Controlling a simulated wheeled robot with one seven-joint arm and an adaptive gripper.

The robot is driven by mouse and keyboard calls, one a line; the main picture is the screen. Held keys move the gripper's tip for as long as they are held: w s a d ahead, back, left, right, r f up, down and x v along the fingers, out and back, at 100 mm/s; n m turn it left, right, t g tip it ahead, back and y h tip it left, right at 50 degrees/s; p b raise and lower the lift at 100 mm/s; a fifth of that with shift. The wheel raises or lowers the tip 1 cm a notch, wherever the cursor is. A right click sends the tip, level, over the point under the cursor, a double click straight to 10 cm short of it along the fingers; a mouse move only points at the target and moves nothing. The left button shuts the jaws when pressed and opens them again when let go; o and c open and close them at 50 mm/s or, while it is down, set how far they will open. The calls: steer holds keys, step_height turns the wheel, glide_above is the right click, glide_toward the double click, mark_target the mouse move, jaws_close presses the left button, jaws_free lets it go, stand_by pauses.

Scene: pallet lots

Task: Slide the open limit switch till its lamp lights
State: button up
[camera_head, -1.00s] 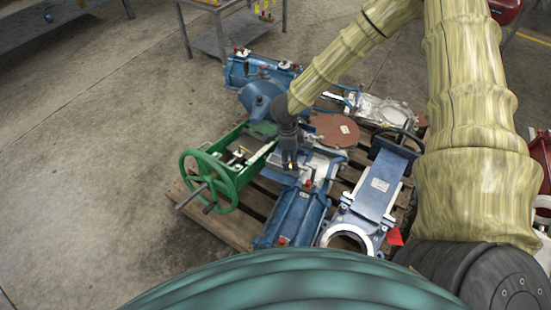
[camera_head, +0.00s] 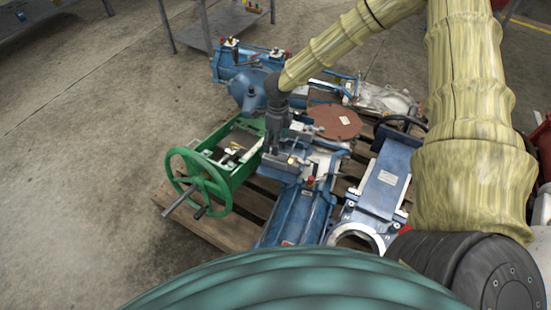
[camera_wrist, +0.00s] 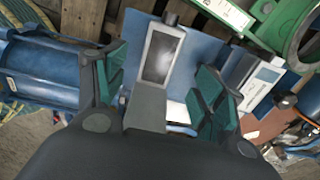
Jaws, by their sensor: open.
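In the head view a grey block (camera_head: 281,161) shows just below my fingertips, on the blue valve assembly (camera_head: 298,212). My gripper (camera_head: 275,149) points down over it; in the wrist view its green-padded fingers (camera_wrist: 163,85) are apart, one on each side of the box. I cannot tell whether they touch it. I cannot make out a lit lamp.
A green frame with a handwheel (camera_head: 200,183) stands close left of my gripper. A blue-grey gate valve (camera_head: 380,185) lies to the right and a brown disc (camera_head: 336,121) behind. All rest on a wooden pallet (camera_head: 215,228). The concrete floor at left is clear.

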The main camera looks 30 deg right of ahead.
mark_target(275, 157)
steer(key=f+b, duration=0.1)
steer(key=f, duration=0.5)
steer(key=f+b, duration=0.1)
steer(key=f, duration=0.2)
steer(key=shift+s+a+b, duration=0.25)
steer(key=shift+b, duration=0.05)
steer(key=c, duration=1.4)
steer(key=shift+r, duration=0.1)
steer(key=shift+c, duration=0.2)
steer(key=shift+w+d+r+p, duration=0.15)
steer(key=shift+d+p, duration=0.1)
steer(key=shift+p, duration=0.75)
steer(key=shift+w+d+f, duration=0.1)
steer(key=shift+w+f, duration=0.05)
steer(key=shift+f, duration=0.1)
steer(key=o, duration=1.4)
steer(key=shift+o, duration=0.2)
